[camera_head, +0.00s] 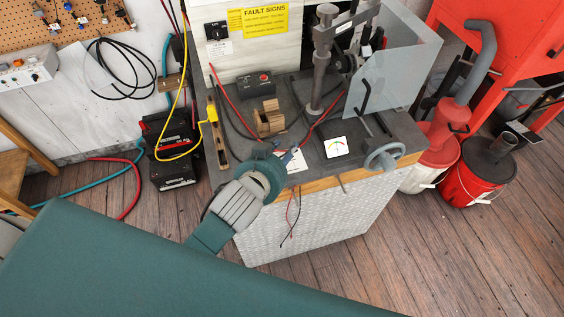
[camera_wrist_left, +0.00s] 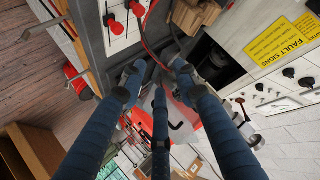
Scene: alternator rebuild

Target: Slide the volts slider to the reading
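A white panel (camera_wrist_left: 122,38) with slots and red slider knobs (camera_wrist_left: 111,21) shows at the top of the left wrist view. I cannot tell which knob is the volts slider. In the head view the panel (camera_head: 297,164) is partly hidden by my left gripper (camera_head: 286,157). A white-faced meter (camera_head: 335,147) with a coloured scale lies on the bench to its right; its reading is too small to make out. In the left wrist view my left gripper (camera_wrist_left: 158,73) has its fingers spread and empty, beside the panel and apart from the knobs. My right gripper is not in view.
The dark bench top (camera_head: 315,168) carries a wooden block (camera_head: 269,118), a press column (camera_head: 321,75), a clear guard (camera_head: 401,72) and a handwheel (camera_head: 384,157). Red and black leads (camera_head: 289,215) hang over the front edge. A battery (camera_head: 173,150) stands left of the bench.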

